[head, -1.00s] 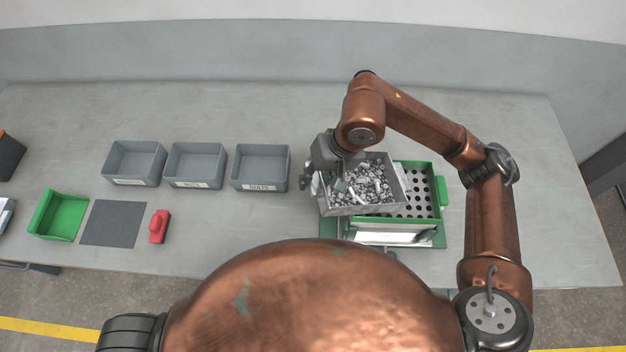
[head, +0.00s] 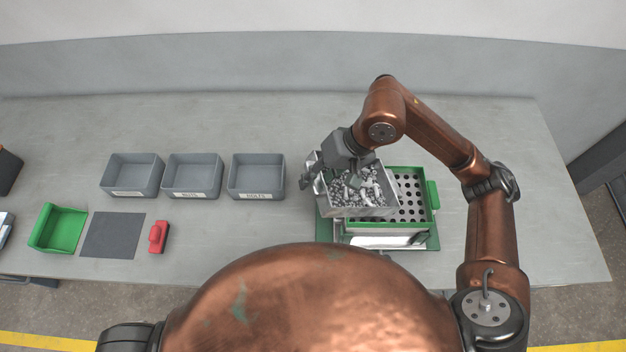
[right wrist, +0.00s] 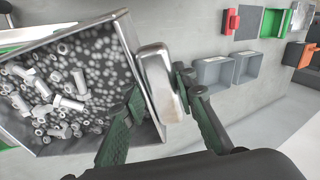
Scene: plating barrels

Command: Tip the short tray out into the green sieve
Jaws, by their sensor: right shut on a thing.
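The short tray (head: 391,211) is a metal tray full of small metal parts. It shows large in the right wrist view (right wrist: 126,36), with bolts, nuts and small balls inside. My right gripper (right wrist: 163,85) is shut on the metal handle at the tray's end; in the head view the gripper (head: 338,170) is at the tray's left side. The tray is held tilted, its right end lower, over the left part of the green sieve (head: 432,215). The sieve has a green frame and a perforated floor, whose visible right part looks empty. My left gripper is out of view.
Three grey bins (head: 257,195) stand in a row left of the tray. A green open scoop-like bin (head: 58,228), a dark mat (head: 113,235) and a red object (head: 158,237) lie farther left. The table behind the sieve is clear.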

